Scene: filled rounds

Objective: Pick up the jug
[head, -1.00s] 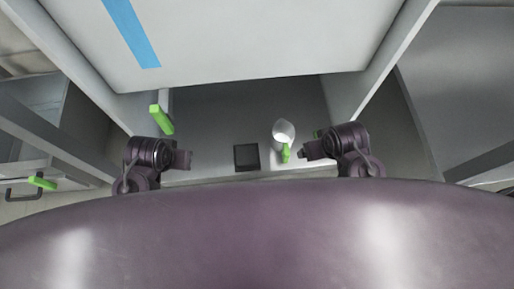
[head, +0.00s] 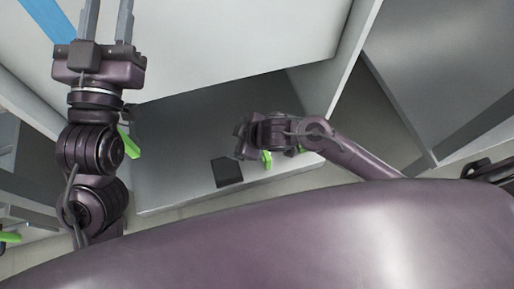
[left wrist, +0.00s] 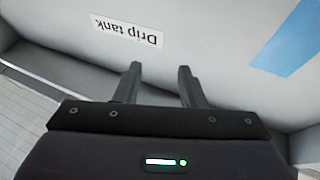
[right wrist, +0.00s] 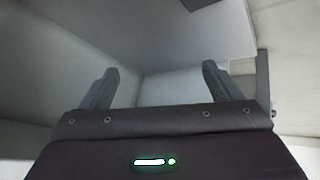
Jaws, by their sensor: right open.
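The jug shows in the head view only as its green handle (head: 266,160). Its white body is hidden behind my right arm. My right gripper (head: 242,142) is above the grey shelf, just left of the jug's handle and over the spot. In the right wrist view my right gripper (right wrist: 160,68) has its fingers wide apart with nothing between them, and no jug shows there. My left gripper (head: 108,14) is at the upper left, fingers apart and empty, in front of a white panel. It also shows open in the left wrist view (left wrist: 158,70).
A grey shelf (head: 180,140) holds a dark square (head: 227,172) left of the handle. White panels (head: 220,50) enclose it above and at the right. Other green handles (head: 129,142) show nearby. A "Drip tank" label (left wrist: 126,30) faces my left gripper.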

